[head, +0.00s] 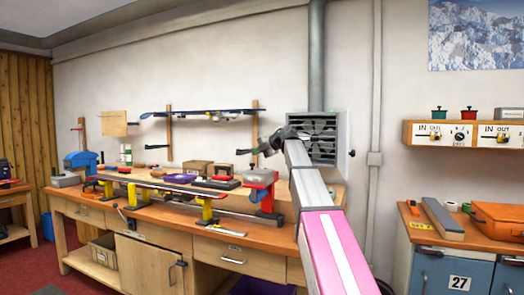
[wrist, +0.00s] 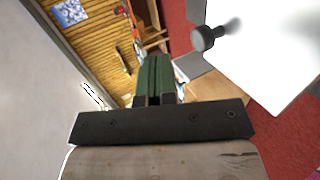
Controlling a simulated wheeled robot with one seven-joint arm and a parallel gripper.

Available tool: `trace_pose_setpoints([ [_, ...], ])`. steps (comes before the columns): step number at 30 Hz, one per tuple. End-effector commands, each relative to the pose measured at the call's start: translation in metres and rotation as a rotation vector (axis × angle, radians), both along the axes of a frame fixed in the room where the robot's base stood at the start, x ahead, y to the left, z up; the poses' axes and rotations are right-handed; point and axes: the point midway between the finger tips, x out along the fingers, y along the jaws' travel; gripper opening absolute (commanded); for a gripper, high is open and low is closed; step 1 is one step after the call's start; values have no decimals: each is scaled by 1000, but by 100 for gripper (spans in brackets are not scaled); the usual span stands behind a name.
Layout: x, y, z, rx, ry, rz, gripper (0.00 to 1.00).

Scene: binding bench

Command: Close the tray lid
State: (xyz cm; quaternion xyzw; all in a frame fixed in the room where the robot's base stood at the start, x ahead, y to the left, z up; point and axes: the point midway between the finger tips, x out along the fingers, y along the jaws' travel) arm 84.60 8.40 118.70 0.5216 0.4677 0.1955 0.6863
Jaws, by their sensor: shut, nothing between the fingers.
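I cannot make out a tray with a lid for certain in either view. My gripper (head: 250,150) is raised above the bench, in front of the wall, and points left. In the wrist view its green fingers (wrist: 155,72) are together with nothing between them. A white panel with a dark round knob (wrist: 208,38) is beyond the fingers at the right; I cannot tell what it belongs to.
A grey louvred vent box (head: 318,138) hangs on the wall behind my arm. The wooden bench (head: 130,213) carries clamps, a blue vise (head: 80,160) and small boxes. An orange case (head: 500,218) sits on the blue cabinet at right. The wall shelf (head: 420,133) holds control boxes.

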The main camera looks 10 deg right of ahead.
Motion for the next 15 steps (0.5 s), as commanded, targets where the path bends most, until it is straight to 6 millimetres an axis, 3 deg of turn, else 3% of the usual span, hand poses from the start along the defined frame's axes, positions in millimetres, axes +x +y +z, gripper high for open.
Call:
trace_pose_setpoints([
  [15,14,23,-29,1,-1,0,0],
])
